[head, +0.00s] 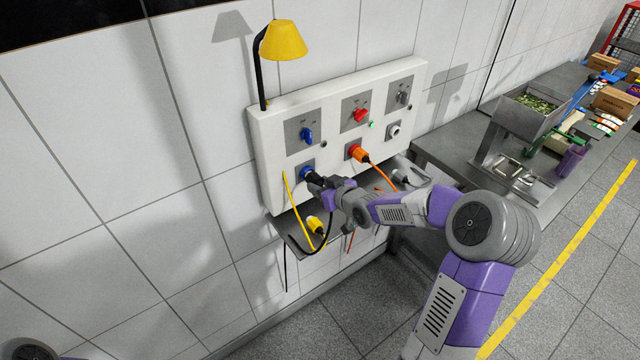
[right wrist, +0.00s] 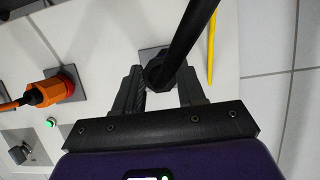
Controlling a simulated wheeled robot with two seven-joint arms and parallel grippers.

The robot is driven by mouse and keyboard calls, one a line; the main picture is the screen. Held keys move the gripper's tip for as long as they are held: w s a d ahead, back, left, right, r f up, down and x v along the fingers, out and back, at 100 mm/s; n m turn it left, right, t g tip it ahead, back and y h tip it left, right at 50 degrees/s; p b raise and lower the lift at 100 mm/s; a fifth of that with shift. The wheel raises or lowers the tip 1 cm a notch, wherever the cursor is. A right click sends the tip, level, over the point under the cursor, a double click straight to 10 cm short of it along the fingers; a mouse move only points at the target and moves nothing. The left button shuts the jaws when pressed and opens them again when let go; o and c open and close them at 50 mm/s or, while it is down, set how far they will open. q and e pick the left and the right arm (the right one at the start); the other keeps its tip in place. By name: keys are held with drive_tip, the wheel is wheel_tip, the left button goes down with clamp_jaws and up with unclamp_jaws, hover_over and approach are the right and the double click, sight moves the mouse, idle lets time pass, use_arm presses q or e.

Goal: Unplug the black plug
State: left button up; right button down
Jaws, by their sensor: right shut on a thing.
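The black plug (head: 313,179) is at the blue socket (head: 306,171), low on the left of the white wall panel (head: 270,150). I cannot tell how deep it sits. My right gripper (head: 319,184) is at the plug, shut on it. In the right wrist view the plug (right wrist: 157,74) is between the fingers of the gripper (right wrist: 160,84), and its thick black cable (right wrist: 193,25) runs up past them. In the head view the cable (head: 331,235) hangs in a loop below the panel. My left gripper is out of view.
An orange plug (head: 360,154) sits in the red socket to the right. A yellow plug (head: 315,225) lies on the shelf under the panel, its yellow cable (head: 290,195) close left of the blue socket. A metal table (head: 450,150) stands right.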

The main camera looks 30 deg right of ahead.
drive_tip(key=shift+s+d+r+p, duration=0.15)
drive_tip(key=shift+s+p, duration=1.1)
drive_tip(key=shift+s, duration=1.25)
